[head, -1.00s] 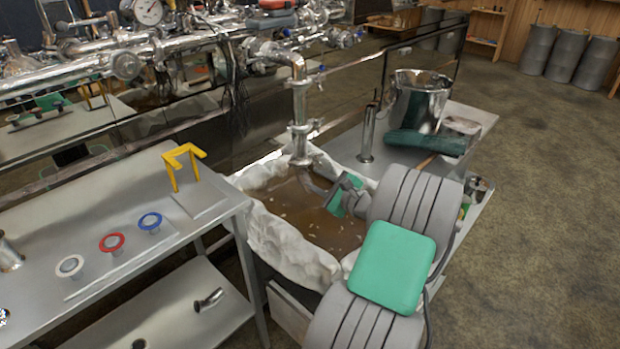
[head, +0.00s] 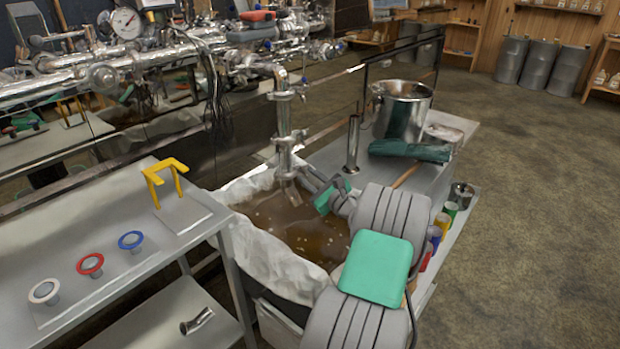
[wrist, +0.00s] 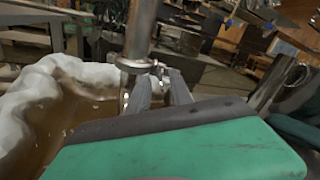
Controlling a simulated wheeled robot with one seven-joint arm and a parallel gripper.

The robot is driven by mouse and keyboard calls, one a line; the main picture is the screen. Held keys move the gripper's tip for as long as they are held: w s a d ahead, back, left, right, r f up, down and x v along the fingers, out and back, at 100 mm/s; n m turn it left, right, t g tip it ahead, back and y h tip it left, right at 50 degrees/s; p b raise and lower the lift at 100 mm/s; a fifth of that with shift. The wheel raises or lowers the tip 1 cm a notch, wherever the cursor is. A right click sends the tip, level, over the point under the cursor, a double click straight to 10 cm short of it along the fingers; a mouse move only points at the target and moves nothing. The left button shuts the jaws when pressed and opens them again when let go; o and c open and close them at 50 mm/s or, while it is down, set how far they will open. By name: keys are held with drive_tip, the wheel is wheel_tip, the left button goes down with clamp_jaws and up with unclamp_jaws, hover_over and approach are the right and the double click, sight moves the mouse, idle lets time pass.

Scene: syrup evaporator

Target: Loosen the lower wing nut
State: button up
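The vertical steel pipe (head: 284,118) hangs over the basin and carries an upper clamp (head: 282,95) and a lower clamp (head: 285,140). My gripper (head: 304,172) reaches in from the right, its tips close to the pipe below the lower clamp in the head view. In the wrist view, a clamp ring (wrist: 136,66) circles the pipe, with a small wing nut (wrist: 158,68) at its side. My gripper's two grey fingers (wrist: 160,76) point at this nut with a gap between them. They look open; whether they touch the nut I cannot tell.
The basin of brown liquid (head: 300,228) has a crumpled white lining (head: 262,262). A steel bucket (head: 402,110), a dark green cloth (head: 408,151) and an upright metal cylinder (head: 352,145) stand right of the pipe. A table with a yellow bracket (head: 165,178) is at left.

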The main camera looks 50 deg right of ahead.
clamp_jaws()
drive_tip(key=shift+n, duration=0.3)
idle(0.3)
drive_tip(key=shift+r+n+b, duration=0.15)
drive_tip(key=shift+n+b, duration=3.6)
drive_tip(key=shift+n, duration=0.8)
drive_tip(key=shift+r+n+b, duration=0.2)
drive_tip(key=shift+n+b, duration=3.55)
drive_tip(key=shift+n, duration=0.85)
drive_tip(key=shift+r+n+b, duration=0.15)
drive_tip(key=shift+n+b, duration=3.6)
drive_tip(key=shift+n, duration=0.8)
